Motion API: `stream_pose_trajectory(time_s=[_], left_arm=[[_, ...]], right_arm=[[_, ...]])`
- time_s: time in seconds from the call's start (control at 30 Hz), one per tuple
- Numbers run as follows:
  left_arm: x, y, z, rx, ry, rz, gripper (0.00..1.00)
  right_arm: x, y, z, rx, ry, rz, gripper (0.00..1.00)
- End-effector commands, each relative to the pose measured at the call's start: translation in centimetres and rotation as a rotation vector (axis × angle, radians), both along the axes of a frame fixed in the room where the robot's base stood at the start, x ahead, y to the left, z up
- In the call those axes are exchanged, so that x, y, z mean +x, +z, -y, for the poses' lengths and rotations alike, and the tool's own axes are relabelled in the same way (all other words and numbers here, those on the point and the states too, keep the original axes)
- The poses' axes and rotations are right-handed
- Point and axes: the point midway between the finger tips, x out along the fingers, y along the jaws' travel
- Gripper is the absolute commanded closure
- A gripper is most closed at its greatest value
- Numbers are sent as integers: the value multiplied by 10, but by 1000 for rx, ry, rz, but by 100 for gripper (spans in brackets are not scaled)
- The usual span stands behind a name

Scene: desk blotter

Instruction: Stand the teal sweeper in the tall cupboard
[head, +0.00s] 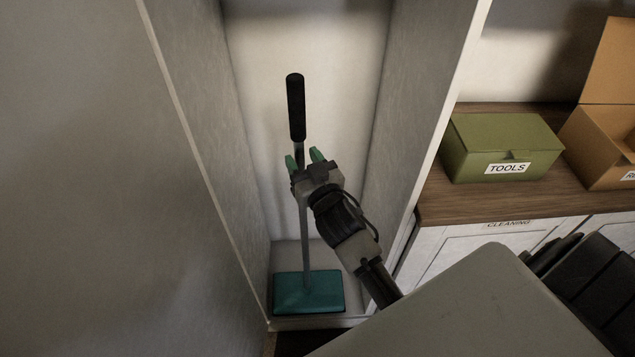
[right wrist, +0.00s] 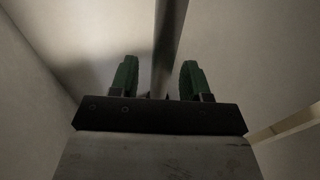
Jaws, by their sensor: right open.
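The teal sweeper stands upright inside the tall cupboard (head: 400,110), its flat teal head (head: 308,292) on the cupboard floor and its grey pole topped by a black grip (head: 296,108). My right gripper (head: 304,158) is at the upper part of the pole, just below the black grip, with its green fingers open. In the right wrist view the pole (right wrist: 168,50) rises between the two spread fingers (right wrist: 157,80), with a gap on both sides. Part of the pole is hidden behind the gripper in the head view. My left gripper is not in view.
A low cabinet labelled CLEANING (head: 508,224) stands right of the cupboard. On its wooden top (head: 450,208) are a green TOOLS box (head: 503,146) and an open orange-brown box (head: 592,150). The cupboard's side walls stand close on both sides of my right gripper.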

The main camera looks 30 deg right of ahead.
Motion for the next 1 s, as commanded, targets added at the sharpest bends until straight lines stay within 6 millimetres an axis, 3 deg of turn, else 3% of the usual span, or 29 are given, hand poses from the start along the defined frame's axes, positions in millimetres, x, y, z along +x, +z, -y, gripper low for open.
stream_pose_trajectory(time_s=[0.1, 0.33, 0.5, 0.77, 0.87, 0.97, 1.0], left_arm=[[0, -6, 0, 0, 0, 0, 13], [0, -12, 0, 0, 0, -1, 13], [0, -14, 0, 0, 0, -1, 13], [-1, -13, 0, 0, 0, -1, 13], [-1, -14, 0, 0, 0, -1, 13], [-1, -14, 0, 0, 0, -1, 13], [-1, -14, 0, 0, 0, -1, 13]], right_arm=[[-29, -5, -1, 0, -1, -2, 53], [-69, -7, -4, 2, -1, 0, 53], [-81, -7, -4, 0, -1, 1, 53], [-82, -7, -4, -1, -1, -1, 53], [-80, -25, -6, -2, 5, -39, 53], [-77, -73, -11, -6, 21, -145, 53], [-77, -101, -15, -7, 31, -205, 53]])
